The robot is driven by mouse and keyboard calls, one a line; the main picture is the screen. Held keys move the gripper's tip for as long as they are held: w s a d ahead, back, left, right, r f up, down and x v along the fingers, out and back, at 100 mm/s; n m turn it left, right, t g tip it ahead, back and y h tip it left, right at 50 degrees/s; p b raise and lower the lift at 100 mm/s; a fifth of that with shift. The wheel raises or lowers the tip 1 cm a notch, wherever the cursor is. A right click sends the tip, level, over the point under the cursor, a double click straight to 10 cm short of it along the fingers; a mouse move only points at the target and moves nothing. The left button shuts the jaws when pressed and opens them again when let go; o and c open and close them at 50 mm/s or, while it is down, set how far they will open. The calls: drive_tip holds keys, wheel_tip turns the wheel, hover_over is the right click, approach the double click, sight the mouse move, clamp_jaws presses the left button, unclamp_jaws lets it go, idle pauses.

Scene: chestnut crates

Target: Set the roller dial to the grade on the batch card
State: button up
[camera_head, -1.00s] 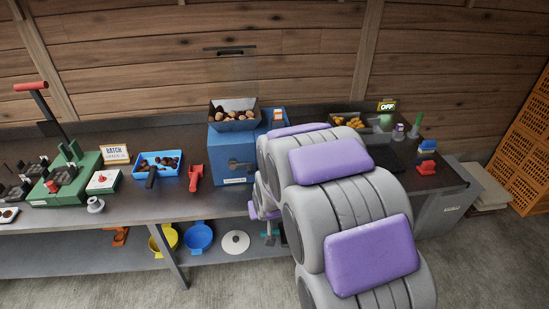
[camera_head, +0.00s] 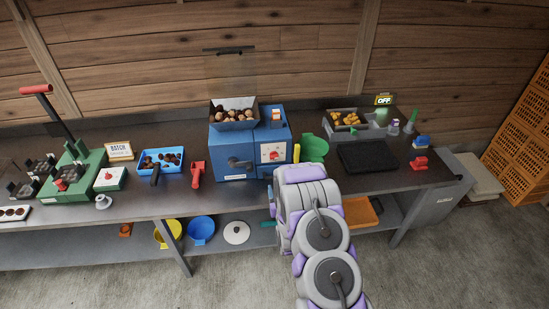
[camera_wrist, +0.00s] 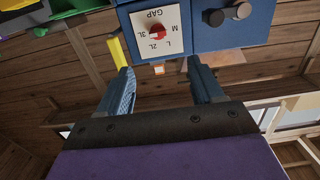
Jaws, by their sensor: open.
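The roller dial (camera_head: 273,153) is a red knob on a white plate on the front of the blue machine (camera_head: 235,150). In the wrist view the dial (camera_wrist: 157,32) appears upside down, with the word GAP and marks M, L, 2L and 3L around it. I cannot tell for certain which mark the knob points to. The batch card (camera_head: 119,151) stands at the left on the bench; BATCH is readable, its smaller line is not. My gripper (camera_wrist: 160,72) is open and empty, its fingertips short of the dial plate, the knob between their lines. In the head view my arm hides it.
A yellow handle (camera_wrist: 117,47) stands beside the dial plate, close to one finger. Another red-knobbed white plate (camera_head: 109,178) is at the green press.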

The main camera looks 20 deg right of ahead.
approach(274, 158)
drive_tip(key=shift+t, duration=0.3)
drive_tip(key=x, duration=0.8)
drive_tip(key=shift+w+d+f+b, duration=0.2)
drive_tip(key=shift+w+f+b, duration=0.05)
drive_tip(key=shift+b, duration=0.1)
drive_tip(key=c, duration=1.1)
